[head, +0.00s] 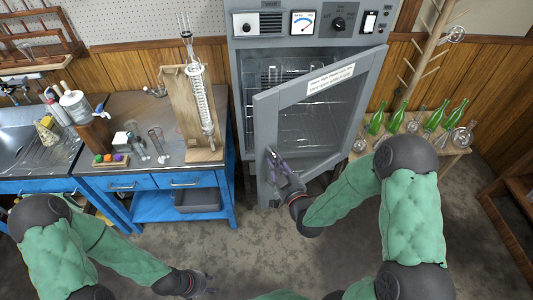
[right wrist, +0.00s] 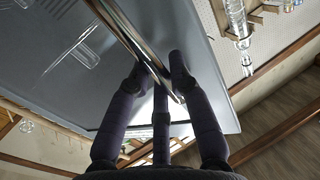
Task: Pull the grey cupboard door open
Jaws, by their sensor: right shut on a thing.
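The grey cupboard door (head: 330,105) stands partly open in the head view, its left edge swung out from the grey cupboard (head: 247,45). Wire shelves show inside the cupboard. My right gripper (head: 273,160) is at the lower left of the door. In the right wrist view my right gripper (right wrist: 165,85) is shut around a shiny metal bar, the door handle (right wrist: 132,42), with the grey door panel (right wrist: 60,40) behind it. My left gripper (head: 205,284) is low over the floor, away from the cupboard; its finger gap is too small to judge.
A blue workbench (head: 160,207) with glassware and a wooden stand (head: 178,105) is left of the cupboard. A low wooden table with green bottles (head: 397,118) stands close on the right, near the door's hinge side. The floor (head: 270,245) in front is clear.

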